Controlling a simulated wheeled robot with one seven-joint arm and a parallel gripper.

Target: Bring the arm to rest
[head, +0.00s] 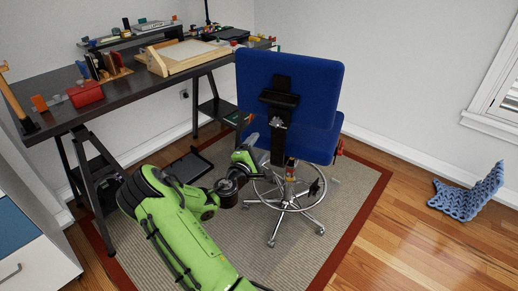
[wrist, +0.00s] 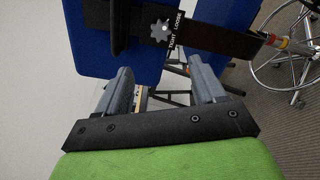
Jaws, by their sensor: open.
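My gripper (wrist: 164,78) is open in the wrist view, with its two grey fingers apart and nothing seen held between them. In the head view my green arm reaches forward over the rug, and the hand end is beside the blue desk chair (head: 290,88), left of its post. The chair's blue back and black support bar (wrist: 225,38), with a "TIGHT LOOSE" label, fill the upper wrist view just beyond the fingers. I cannot tell whether the fingers touch the chair.
A black desk (head: 125,88) with a drawing board (head: 185,58), a red box (head: 86,95) and small items stands at the back left. A black tray (head: 188,166) lies on the rug (head: 335,205). Wood floor at front right is clear.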

